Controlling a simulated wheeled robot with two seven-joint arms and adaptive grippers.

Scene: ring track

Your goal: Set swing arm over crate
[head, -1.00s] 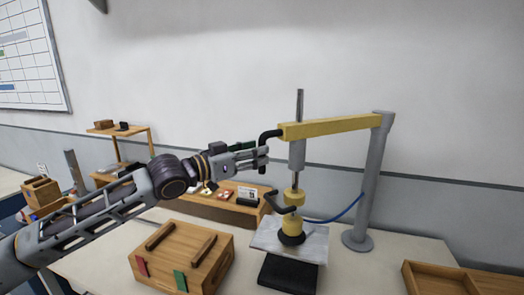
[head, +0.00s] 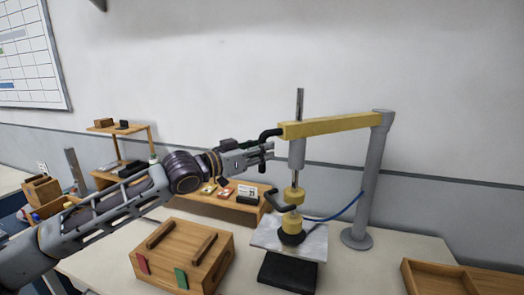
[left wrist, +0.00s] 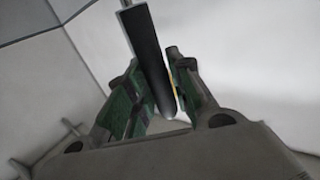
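The swing arm (head: 330,126) is a yellow beam on a grey upright post (head: 369,180), reaching left across the back of the table. From the beam hangs a grey cylinder with a yellow lower piece (head: 294,195). My left gripper (head: 267,152) is at the handle. A wooden crate (head: 205,270) with two dark bars on top stands front left of the swing arm. My right gripper is out of view.
A wooden tray (head: 440,280) is at right. A low wooden shelf (head: 222,205) with small items is behind.

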